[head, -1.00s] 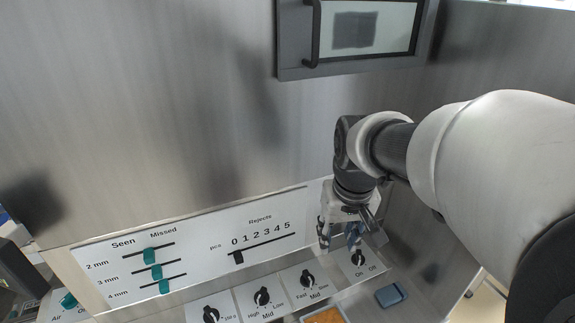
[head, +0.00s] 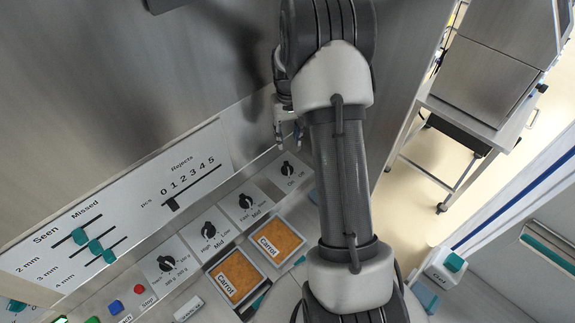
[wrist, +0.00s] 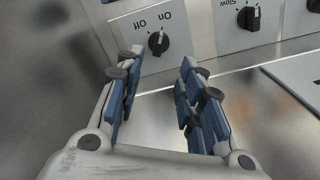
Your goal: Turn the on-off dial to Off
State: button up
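The on-off dial (head: 287,168) is a black knob on a white plate at the far right end of the dial row. In the wrist view the dial (wrist: 158,43) shows upside down, with its white mark toward the "On" label. My gripper (head: 287,134) is just above the dial in the head view, partly hidden by my arm. In the wrist view my gripper (wrist: 160,62) is open and empty. Its blue-padded fingers are on either side of the dial's line, with the dial beyond the tips and no contact visible.
Another dial (wrist: 249,18) labelled Slow is to the right in the wrist view. Two carrot trays (head: 211,278) (head: 302,258) lie below the dial row. A slider panel (head: 140,185) is at left. A steel wall rises behind.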

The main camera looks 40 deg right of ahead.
aim_at(288, 168)
notch_tip(288, 168, down, 15)
jog(key=b, duration=0.3)
jog(key=shift+c, duration=0.2)
grip_shut()
